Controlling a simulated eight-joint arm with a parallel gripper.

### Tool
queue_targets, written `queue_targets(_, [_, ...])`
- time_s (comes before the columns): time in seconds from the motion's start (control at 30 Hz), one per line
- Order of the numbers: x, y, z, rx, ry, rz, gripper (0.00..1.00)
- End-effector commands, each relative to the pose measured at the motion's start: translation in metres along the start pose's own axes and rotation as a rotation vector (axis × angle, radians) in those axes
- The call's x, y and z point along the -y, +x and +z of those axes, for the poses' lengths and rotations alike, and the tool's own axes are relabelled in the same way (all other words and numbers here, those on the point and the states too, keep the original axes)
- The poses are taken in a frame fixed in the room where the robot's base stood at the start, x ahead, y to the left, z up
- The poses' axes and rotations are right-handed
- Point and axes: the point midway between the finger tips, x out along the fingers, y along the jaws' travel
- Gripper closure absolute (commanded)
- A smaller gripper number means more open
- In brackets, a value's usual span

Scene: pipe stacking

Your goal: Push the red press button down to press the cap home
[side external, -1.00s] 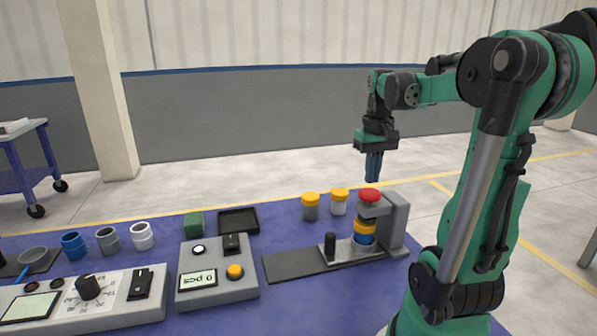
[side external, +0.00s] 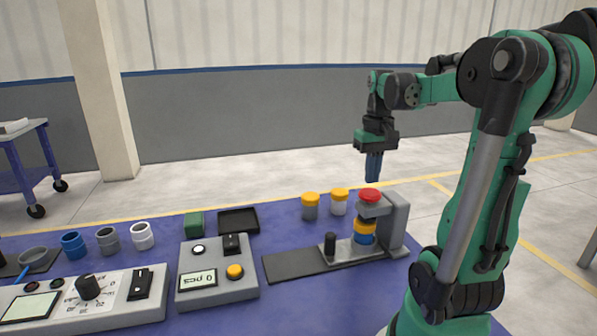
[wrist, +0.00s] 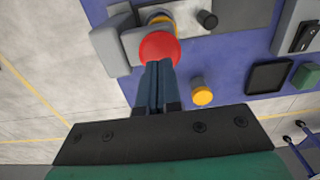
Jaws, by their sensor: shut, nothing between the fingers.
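The red press button (side external: 369,195) sits on top of the grey press (side external: 398,218) at the right of the table; it also shows in the wrist view (wrist: 160,50). Under it, a yellow cap (side external: 361,231) sits on a blue pipe piece (side external: 363,241) in the press. My gripper (side external: 373,180) points down with its blue fingers shut and empty. In the side view its tips appear just above the button; a small gap seems to show. In the wrist view the fingertips (wrist: 159,66) overlap the button's edge. I cannot tell whether they touch.
Two yellow-capped pipes (side external: 311,206) (side external: 339,201) stand behind and left of the press. A black knob (side external: 330,246) stands on the press's base. A control box (side external: 217,272), a black tray (side external: 238,220), a green block (side external: 193,224) and several open cups (side external: 142,235) are farther left.

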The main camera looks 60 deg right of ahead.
Motion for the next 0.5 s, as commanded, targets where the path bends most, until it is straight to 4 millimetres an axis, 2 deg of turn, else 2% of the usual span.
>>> queue_targets(0.5, [-0.0001,0.0087,-0.0005,0.000,0.000,0.000,1.00])
